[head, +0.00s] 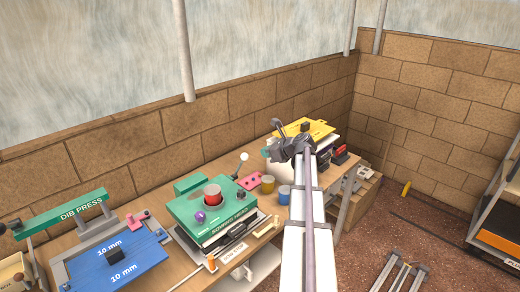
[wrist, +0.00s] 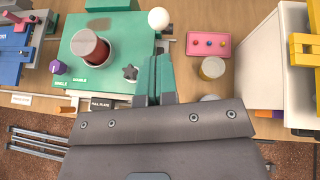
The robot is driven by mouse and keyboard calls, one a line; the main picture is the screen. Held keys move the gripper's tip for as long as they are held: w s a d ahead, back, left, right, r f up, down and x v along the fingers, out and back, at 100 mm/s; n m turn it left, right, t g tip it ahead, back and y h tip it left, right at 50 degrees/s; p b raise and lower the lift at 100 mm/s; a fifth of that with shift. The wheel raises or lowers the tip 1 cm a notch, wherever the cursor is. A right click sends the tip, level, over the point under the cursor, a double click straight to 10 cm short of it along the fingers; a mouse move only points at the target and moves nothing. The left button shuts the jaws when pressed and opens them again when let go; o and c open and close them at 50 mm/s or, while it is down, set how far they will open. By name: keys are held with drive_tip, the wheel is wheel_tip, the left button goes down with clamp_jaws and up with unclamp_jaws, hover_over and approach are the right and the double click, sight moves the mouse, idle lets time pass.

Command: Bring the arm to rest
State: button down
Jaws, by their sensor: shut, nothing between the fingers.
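My gripper (wrist: 153,78) shows in the wrist view with its two green fingers together and nothing between them. It is over the bench, by the right edge of the green machine (wrist: 118,32). That machine carries a red cylinder (wrist: 90,52) and a purple knob (wrist: 57,67). In the head view my arm reaches up from the bottom, and its dark wrist is above the bench right of the green machine (head: 180,208). The fingertips are hard to make out there.
A white ball (wrist: 158,18) on a lever stands close beyond the fingers. A pink plate (wrist: 208,45) and a yellow cup (wrist: 212,68) are to the right. A blue press (head: 115,262) is at the left. A block wall (head: 230,105) runs behind the bench.

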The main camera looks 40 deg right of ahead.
drive_tip(key=shift+s+d+r, duration=0.1)
drive_tip(key=shift+s+r, duration=0.25)
drive_tip(key=shift+s, duration=0.25)
drive_tip(key=s+a+f+n+g, duration=0.55)
drive_tip(key=a+n, duration=0.35)
drive_tip(key=n, duration=0.4)
drive_tip(key=s+a+f+n+g, duration=0.1)
drive_tip(key=a+n, duration=0.5)
drive_tip(key=a, duration=0.6)
drive_tip(key=s+a+f+n+g+h, duration=0.1)
drive_tip(key=s+a+n+g, duration=0.2)
drive_tip(key=a+n, duration=0.4)
drive_tip(key=s+a+f+n+g+h, duration=0.1)
drive_tip(key=a+n, duration=0.6)
drive_tip(key=a, duration=1.1)
drive_tip(key=s+g, duration=0.1)
drive_tip(key=s, duration=0.1)
drive_tip(key=shift+s+a+f, duration=0.15)
drive_tip(key=shift+s+f, duration=0.05)
drive_tip(key=shift+s, duration=0.1)
